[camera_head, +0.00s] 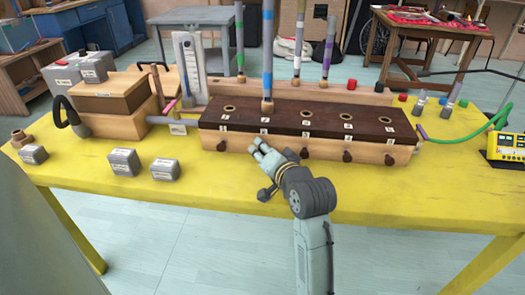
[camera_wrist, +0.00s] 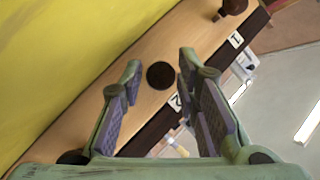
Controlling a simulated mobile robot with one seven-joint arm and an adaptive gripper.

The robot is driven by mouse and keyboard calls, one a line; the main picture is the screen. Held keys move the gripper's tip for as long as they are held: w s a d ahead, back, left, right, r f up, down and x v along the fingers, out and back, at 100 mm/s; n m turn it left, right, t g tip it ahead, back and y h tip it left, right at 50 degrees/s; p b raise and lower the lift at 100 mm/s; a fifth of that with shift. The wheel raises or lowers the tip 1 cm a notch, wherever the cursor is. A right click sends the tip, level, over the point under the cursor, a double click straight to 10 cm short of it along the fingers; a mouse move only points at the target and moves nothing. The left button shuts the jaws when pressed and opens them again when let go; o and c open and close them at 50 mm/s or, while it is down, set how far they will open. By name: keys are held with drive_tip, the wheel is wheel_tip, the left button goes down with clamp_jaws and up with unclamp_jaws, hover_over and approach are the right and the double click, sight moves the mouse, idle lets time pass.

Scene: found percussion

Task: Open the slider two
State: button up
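The long wooden box (camera_head: 360,150) has a dark top with a row of holes and numbered labels, and dark slider knobs along its front. In the wrist view, the dark round knob of slider two (camera_wrist: 160,75) sits on the pale front beside the label 2 (camera_wrist: 174,101). My gripper (camera_head: 258,146) is at the front of the box, and it hides this knob in the head view. In the wrist view my gripper (camera_wrist: 160,62) is open, its fingers to either side of the knob. I cannot tell whether they touch it.
The knob of slider one (camera_wrist: 232,8) is nearby. A banded pole (camera_head: 267,60) stands in a hole of the box. Grey weights (camera_head: 124,162) sit at the left of the yellow table (camera_head: 215,190). A yellow device (camera_head: 506,148) with a green hose is at the right.

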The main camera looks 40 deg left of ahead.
drive_tip(key=shift+w+a+f, duration=0.15)
drive_tip(key=shift+w+a, duration=0.05)
drive_tip(key=shift+a, duration=0.25)
clamp_jaws()
idle(0.5)
